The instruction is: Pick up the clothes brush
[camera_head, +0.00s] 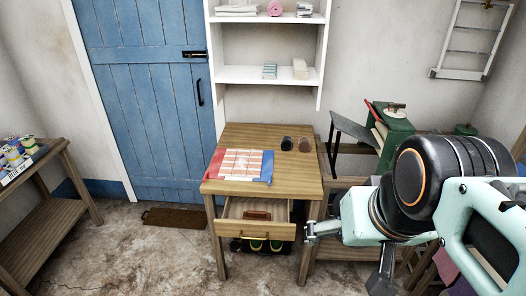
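A reddish-brown oblong thing (257,215), which looks like the clothes brush, lies inside the open drawer (254,230) of the wooden table. It is small in the picture, and its bristles cannot be made out. My gripper (325,230) is at the end of my mint-green and black arm, to the right of the open drawer and apart from the brush. Its fingers show only in part, so I cannot tell how far they are open. Nothing held is visible.
The wooden table (235,139) bears a red, white and blue cloth (240,165) and two dark roundish things (287,143). Green footwear (257,245) shows below the drawer. A green machine (397,135) stands at right, a bench (38,165) at left. Floor at front left is clear.

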